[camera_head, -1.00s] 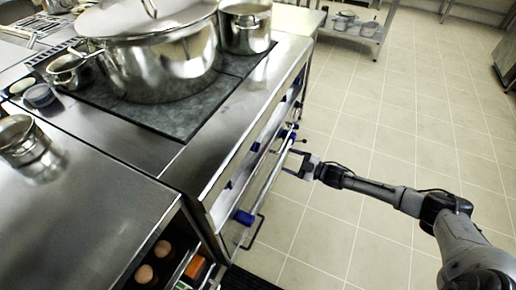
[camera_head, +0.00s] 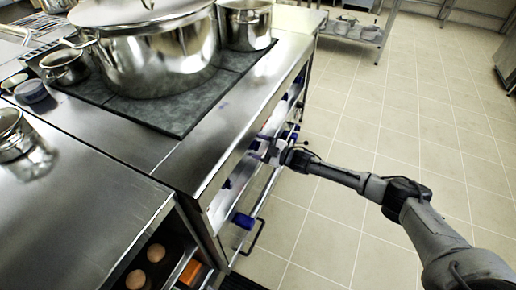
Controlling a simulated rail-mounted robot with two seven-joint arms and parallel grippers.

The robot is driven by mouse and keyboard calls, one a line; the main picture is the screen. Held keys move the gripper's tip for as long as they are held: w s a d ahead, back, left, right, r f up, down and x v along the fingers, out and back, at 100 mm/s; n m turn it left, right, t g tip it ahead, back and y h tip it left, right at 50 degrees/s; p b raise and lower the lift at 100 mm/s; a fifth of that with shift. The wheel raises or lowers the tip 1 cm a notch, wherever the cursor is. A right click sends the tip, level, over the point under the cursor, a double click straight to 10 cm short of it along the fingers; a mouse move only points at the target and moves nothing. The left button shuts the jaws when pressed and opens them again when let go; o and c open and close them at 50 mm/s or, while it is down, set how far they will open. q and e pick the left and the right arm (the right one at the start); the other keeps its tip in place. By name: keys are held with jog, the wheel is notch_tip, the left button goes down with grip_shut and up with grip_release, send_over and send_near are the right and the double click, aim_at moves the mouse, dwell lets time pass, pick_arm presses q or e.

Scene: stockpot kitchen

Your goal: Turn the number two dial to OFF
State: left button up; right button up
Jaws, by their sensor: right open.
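The stove front (camera_head: 222,190) is steep to my view and carries several blue parts that look like dials; a blue one (camera_head: 243,221) sits at the near end. I cannot read any numbers or OFF marks, so I cannot tell which is the number two dial. My right gripper (camera_head: 262,149) is open at the middle of the stove front, close to the panel. Its fingertips are partly hidden, and I cannot tell whether they touch a dial. My left gripper is not in view.
A rail (camera_head: 262,200) runs along the stove front below the panel. A large stockpot (camera_head: 150,60) and a smaller pot (camera_head: 245,25) stand on the dark cooktop (camera_head: 185,113). Eggs (camera_head: 156,252) lie in an open compartment at bottom. The tiled floor (camera_head: 390,120) to the right is clear.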

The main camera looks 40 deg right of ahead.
jog(key=shift+w, duration=0.15)
jog(key=shift+c, duration=0.2)
jog(key=c, duration=0.8)
jog(key=shift+n, duration=0.3)
jog(key=shift+n+p, duration=0.65)
jog(key=shift+n, duration=0.25)
jog(key=n, duration=0.2)
jog(key=shift+n+p, duration=0.3)
jog(key=shift+n, duration=0.1)
jog(key=n, duration=0.3)
jog(key=shift+a, duration=0.1)
jog(key=shift+f+n, duration=0.1)
jog(key=shift+n, duration=1.2)
